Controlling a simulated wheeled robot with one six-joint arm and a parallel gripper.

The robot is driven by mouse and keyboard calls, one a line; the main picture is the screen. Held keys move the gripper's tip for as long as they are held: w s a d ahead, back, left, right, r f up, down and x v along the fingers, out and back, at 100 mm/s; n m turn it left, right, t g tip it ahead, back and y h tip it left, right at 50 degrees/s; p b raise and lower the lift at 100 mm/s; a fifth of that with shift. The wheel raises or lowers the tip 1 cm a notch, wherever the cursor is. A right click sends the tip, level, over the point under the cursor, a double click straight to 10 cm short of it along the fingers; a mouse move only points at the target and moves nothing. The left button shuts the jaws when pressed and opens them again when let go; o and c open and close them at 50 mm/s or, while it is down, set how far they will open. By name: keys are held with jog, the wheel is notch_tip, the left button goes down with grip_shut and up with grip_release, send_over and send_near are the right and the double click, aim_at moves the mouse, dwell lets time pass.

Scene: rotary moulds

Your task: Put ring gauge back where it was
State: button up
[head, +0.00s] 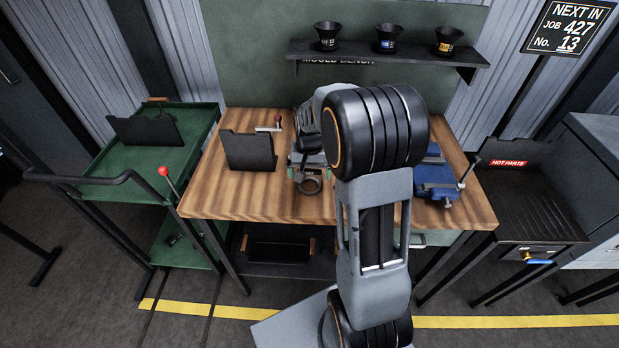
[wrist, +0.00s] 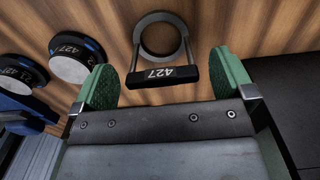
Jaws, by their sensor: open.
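The ring gauge (wrist: 145,45) is a grey ring with a dark bar marked 427, in the wrist view at the top middle. It appears to lie on the wooden bench top; the ring also shows in the head view (head: 311,186) near the bench's front edge. My gripper (wrist: 165,80) is open, its green fingertips on either side of the bar with gaps at both ends. In the head view my gripper (head: 308,170) is over the bench at the ring, partly hidden by my arm.
Two round pieces marked 427 (wrist: 78,58) stand at left in the wrist view. A dark upright holder (head: 249,151) stands on the bench (head: 225,202), left of my gripper. A blue vise (head: 436,180) is at right. A shelf (head: 400,52) holds three black cups. A green cart (head: 110,165) stands left.

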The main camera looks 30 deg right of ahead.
notch_tip(320, 180, up, 8)
jog(key=s+a+r+n+t, duration=0.1)
jog(key=s+a+n+t, duration=0.1)
jog(key=s, duration=0.6)
jog(key=s+a+r+n+t, duration=0.2)
jog(key=s+a+n, duration=0.1)
jog(key=s+a, duration=0.4)
jog(key=shift+s+n, duration=0.4)
jog(key=shift+a, duration=0.1)
